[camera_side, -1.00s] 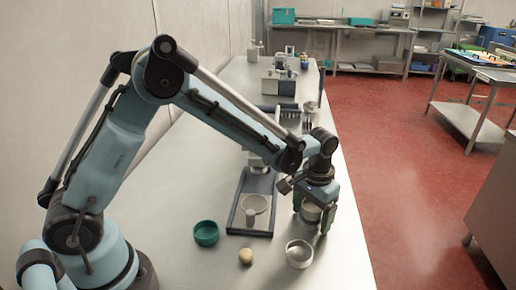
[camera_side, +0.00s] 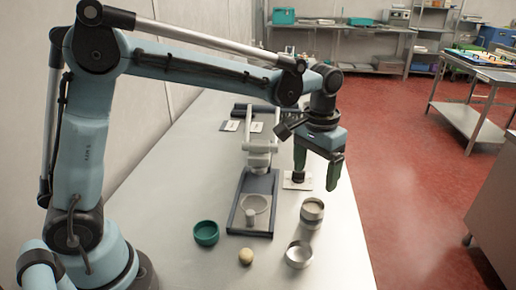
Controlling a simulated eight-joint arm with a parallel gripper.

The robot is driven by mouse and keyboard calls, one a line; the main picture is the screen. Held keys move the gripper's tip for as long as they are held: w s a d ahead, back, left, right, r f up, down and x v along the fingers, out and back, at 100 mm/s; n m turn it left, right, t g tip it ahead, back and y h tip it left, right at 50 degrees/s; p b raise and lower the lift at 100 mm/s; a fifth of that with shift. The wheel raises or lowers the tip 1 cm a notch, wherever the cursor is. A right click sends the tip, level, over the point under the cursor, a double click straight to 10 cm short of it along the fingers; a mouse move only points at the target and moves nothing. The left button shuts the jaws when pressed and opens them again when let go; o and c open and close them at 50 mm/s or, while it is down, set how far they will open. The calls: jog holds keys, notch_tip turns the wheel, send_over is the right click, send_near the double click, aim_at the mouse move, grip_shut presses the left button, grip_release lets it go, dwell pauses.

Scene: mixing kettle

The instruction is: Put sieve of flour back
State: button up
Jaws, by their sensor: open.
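A round metal container (camera_side: 312,212), which looks like the sieve, stands on the table near the right edge. Its contents are too small to make out. A shallow metal bowl (camera_side: 299,254) stands just in front of it. My gripper (camera_side: 317,183) hangs pointing down, above and behind the sieve, with its two green fingers apart and nothing between them. It is clear of the sieve.
A dark tray stand (camera_side: 233,219) with a round metal plate is left of the sieve. A teal bowl (camera_side: 206,233) and a small tan ball (camera_side: 246,256) are at the front. The table's right edge is close.

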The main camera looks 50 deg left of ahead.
jog(key=s+a+t, duration=0.7)
jog(key=s+a, duration=0.1)
jog(key=s, duration=0.6)
jog(key=shift+a+r, duration=0.35)
jog(key=shift+r, duration=0.05)
